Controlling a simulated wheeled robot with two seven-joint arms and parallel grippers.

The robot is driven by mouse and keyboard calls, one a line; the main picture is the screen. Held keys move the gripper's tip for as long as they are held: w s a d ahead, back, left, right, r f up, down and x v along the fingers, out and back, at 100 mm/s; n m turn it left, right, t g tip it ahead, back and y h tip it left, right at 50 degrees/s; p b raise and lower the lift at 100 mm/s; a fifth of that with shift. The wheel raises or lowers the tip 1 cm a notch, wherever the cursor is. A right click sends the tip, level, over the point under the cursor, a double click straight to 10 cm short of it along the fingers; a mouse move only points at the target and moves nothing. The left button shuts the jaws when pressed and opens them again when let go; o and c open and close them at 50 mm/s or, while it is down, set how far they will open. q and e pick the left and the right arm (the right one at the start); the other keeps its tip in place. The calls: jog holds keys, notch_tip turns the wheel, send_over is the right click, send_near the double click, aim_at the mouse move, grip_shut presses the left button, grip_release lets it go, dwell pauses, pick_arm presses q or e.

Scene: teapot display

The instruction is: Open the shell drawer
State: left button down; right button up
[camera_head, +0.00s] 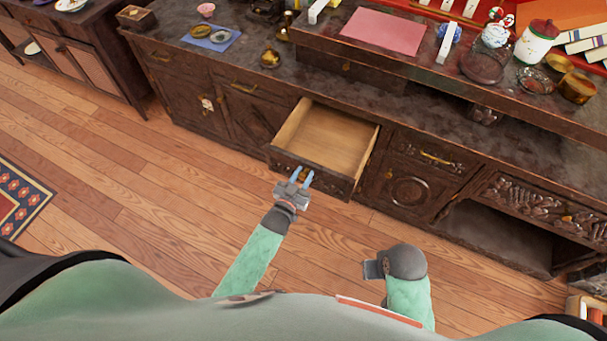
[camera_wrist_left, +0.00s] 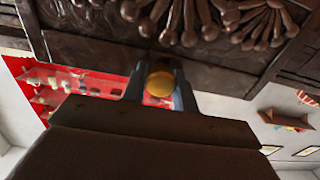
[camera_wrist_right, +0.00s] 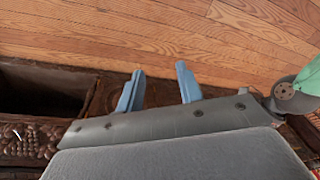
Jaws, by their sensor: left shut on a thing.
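A drawer with a carved dark wood front (camera_head: 312,176) stands pulled out from the long cabinet, and its pale wooden inside (camera_head: 328,138) looks empty. My left gripper (camera_head: 302,177) is at this front. In the left wrist view its fingers are shut on a round golden knob (camera_wrist_left: 160,83), below fan-like carving (camera_wrist_left: 215,22) on the dark wood. My right gripper (camera_head: 372,269) is low in front of the cabinet, to the right of the drawer and apart from it. In the right wrist view its blue fingers (camera_wrist_right: 159,88) are spread with nothing between them.
The cabinet top (camera_head: 240,78) holds a blue mat (camera_head: 212,40), small pots and bowls. A raised shelf carries a pink sheet (camera_head: 384,31) and jars.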

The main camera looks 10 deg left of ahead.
pick_arm(q)
jog(key=c, duration=1.1)
grip_release()
jog(key=shift+s+a+f, duration=0.1)
jog(key=shift+s+a, duration=0.1)
jog(key=shift+s, duration=0.35)
jog(key=b+v, duration=0.1)
jog(key=v, duration=0.2)
jog(key=shift+s+a, duration=0.1)
jog(key=shift+s, duration=0.15)
jog(key=shift+b+v, duration=0.35)
jog(key=shift+v, duration=0.65)
jog(key=shift+s+a, duration=0.15)
jog(key=shift+s, duration=0.35)
pick_arm(e)
jog(key=shift+s+a+r, duration=0.1)
jog(key=shift+s+r, duration=0.1)
jog(key=shift+r, duration=0.5)
jog(key=shift+s+a+r, duration=0.1)
jog(key=shift+s+r, duration=0.1)
jog(key=shift+r, duration=0.5)
jog(key=shift+s+r, duration=0.2)
jog(key=shift+r, duration=0.5)
